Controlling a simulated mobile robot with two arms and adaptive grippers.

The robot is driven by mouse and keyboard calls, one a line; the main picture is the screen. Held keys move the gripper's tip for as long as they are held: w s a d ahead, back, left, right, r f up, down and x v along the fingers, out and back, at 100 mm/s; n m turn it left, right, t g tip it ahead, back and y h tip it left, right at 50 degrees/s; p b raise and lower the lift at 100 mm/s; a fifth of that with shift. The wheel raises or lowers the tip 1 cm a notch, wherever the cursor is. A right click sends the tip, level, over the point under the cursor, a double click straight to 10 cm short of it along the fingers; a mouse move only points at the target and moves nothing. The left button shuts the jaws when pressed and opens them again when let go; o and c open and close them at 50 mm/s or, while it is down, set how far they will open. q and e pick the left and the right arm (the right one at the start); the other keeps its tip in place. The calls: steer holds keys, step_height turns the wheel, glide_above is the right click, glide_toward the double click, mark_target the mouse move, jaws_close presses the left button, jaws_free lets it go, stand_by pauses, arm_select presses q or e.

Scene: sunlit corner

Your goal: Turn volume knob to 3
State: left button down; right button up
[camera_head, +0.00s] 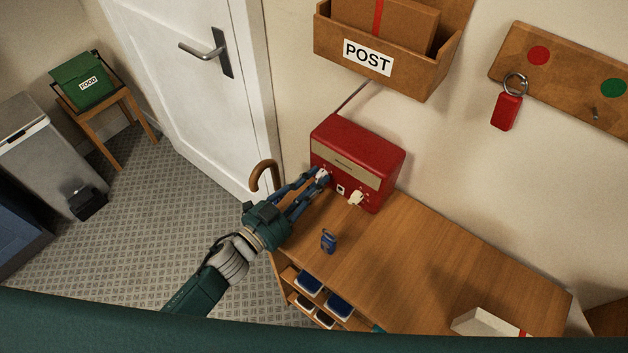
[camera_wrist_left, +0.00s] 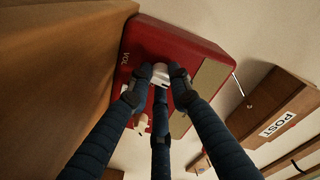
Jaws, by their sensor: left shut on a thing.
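A red radio (camera_head: 358,160) with a cream panel stands on the wooden cabinet against the wall. My left gripper (camera_head: 320,178) is shut on the white volume knob at the left end of its front. A second, cream knob (camera_head: 356,198) sits at the right of the radio's front. My right gripper is out of view.
A small blue object (camera_head: 328,240) stands on the wooden cabinet top (camera_head: 430,245) in front of the radio. A brown curved handle (camera_head: 263,172) rises close to my left gripper. A POST box (camera_head: 385,62) hangs above. The cabinet's middle is clear.

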arm_select(q)
steer(key=m, duration=0.5)
steer(key=shift+m, duration=0.3)
stand_by(0.4)
steer(key=c, duration=1.6)
jaws_free()
steer(key=v, duration=1.1)
steer(key=shift+d+r, duration=0.1)
steer(key=shift+r, duration=0.05)
steer(key=shift+s+a+r, duration=0.1)
steer(key=shift+s+a, duration=0.3)
steer(key=shift+s, duration=0.05)
